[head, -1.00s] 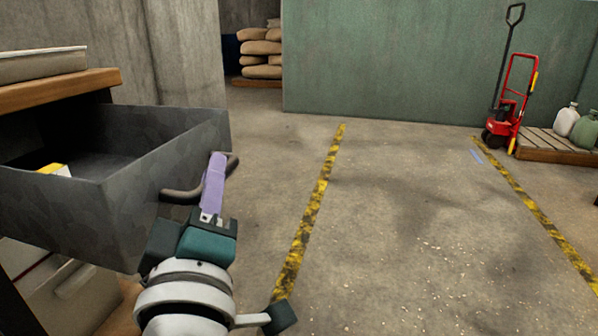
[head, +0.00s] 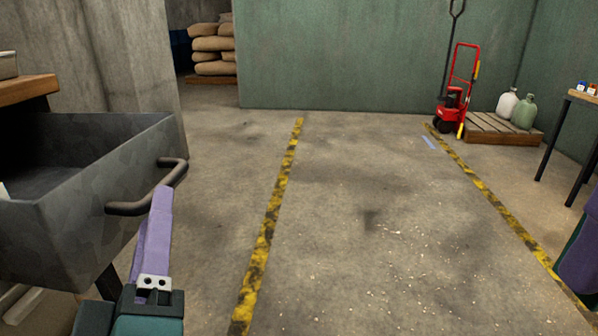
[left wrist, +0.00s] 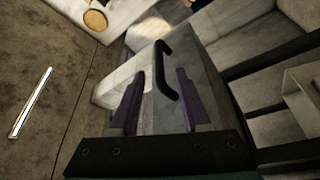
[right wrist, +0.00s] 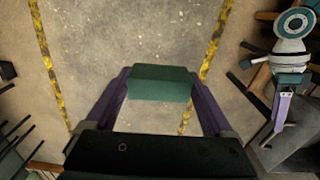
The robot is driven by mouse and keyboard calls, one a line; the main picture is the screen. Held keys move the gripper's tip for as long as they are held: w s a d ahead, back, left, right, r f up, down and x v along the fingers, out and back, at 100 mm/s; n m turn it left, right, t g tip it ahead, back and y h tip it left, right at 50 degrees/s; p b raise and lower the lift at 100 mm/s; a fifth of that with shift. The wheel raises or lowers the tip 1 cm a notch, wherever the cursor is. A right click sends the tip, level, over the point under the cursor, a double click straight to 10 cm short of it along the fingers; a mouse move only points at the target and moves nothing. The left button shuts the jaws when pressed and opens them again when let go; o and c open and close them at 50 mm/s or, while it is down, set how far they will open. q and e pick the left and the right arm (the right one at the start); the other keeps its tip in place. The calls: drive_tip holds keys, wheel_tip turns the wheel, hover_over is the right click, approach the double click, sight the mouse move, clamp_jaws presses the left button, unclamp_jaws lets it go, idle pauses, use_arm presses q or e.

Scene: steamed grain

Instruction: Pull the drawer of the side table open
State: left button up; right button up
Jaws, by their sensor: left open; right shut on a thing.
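The grey drawer (head: 90,195) of the side table (head: 25,88) stands pulled out at the left of the head view. Its dark bar handle (head: 150,190) is on the front face. My left gripper (head: 157,205) is open just in front of the handle. In the left wrist view, the handle (left wrist: 163,70) lies between the two spread purple fingers, and neither visibly grips it. My right gripper (right wrist: 160,74) is shut on a dark green block (right wrist: 160,86) in the right wrist view. A purple finger of it seems to show at the right edge of the head view.
The floor (head: 350,230) right of the drawer is clear, with yellow-black stripes (head: 268,225). A red hand truck (head: 458,85) and a pallet (head: 500,130) with two jugs stand at the back right. A table (head: 585,97) stands at the right edge.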

drive_tip(key=shift+r, duration=0.3)
use_arm(q)
drive_tip(key=v, duration=0.6)
drive_tip(key=shift+s, duration=0.2)
drive_tip(key=shift+d, duration=0.1)
